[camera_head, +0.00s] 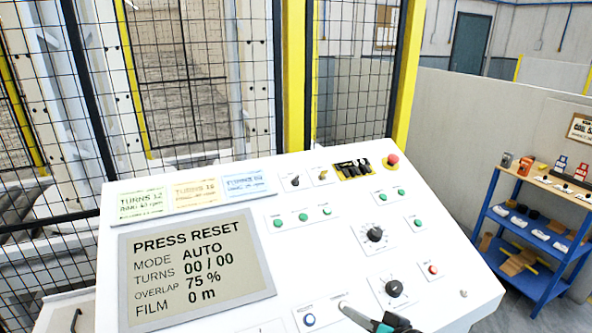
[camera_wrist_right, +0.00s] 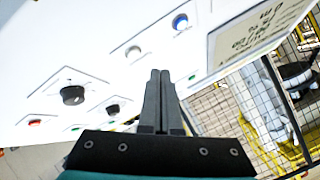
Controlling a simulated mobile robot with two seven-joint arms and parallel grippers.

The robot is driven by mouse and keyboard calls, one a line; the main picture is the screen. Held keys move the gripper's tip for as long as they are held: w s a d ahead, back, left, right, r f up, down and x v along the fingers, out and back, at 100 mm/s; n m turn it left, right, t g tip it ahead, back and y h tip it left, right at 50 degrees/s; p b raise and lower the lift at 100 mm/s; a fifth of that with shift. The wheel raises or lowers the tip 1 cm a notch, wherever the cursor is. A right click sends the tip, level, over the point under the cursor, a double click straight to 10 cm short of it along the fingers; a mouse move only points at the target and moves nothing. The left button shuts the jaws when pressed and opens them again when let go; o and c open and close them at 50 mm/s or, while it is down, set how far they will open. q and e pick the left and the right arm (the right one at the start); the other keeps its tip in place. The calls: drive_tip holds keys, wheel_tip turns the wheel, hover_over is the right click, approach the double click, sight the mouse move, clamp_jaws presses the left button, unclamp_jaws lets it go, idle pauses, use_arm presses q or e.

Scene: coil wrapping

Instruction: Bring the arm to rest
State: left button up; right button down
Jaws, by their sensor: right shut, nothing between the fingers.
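My right gripper (camera_head: 345,306) comes in at the bottom edge of the head view, over the lower part of a white control panel (camera_head: 330,245). In the right wrist view its two dark fingers (camera_wrist_right: 160,73) are together with nothing between them. The fingertips are in front of the panel face; whether they touch it I cannot tell. A blue button (camera_head: 310,320) is just left of the gripper, and it also shows in the right wrist view (camera_wrist_right: 180,22). My left gripper is not in view.
The panel's screen (camera_head: 197,267) reads PRESS RESET, AUTO, turns 00 / 00. Black knobs (camera_head: 375,234) and a red mushroom button (camera_head: 392,160) stick out of the panel. A mesh fence (camera_head: 180,85) stands behind. A blue shelf (camera_head: 530,235) is at the right.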

drive_tip(key=s+d+f+n+g+h, duration=0.1)
drive_tip(key=s+f+n+g+h, duration=0.2)
drive_tip(key=s, duration=0.9)
drive_tip(key=s+d+f+n+g+h, duration=0.1)
drive_tip(key=s+g+h, duration=0.3)
drive_tip(key=s, duration=0.9)
wheel_tip(320, 180, down, 33)
drive_tip(key=s+g+y+b, duration=0.1)
drive_tip(key=s+g+b, duration=0.1)
drive_tip(key=b, duration=0.8)
drive_tip(key=s+d+f+b, duration=0.1)
drive_tip(key=s+f+b, duration=0.4)
drive_tip(key=f, duration=0.6)
drive_tip(key=s+d+f+g+b, duration=0.1)
drive_tip(key=s+f+b, duration=0.4)
drive_tip(key=s+f, duration=0.5)
drive_tip(key=shift+s+d+f+n+g, duration=0.35)
drive_tip(key=shift+d+f, duration=0.25)
drive_tip(key=shift+f, duration=0.35)
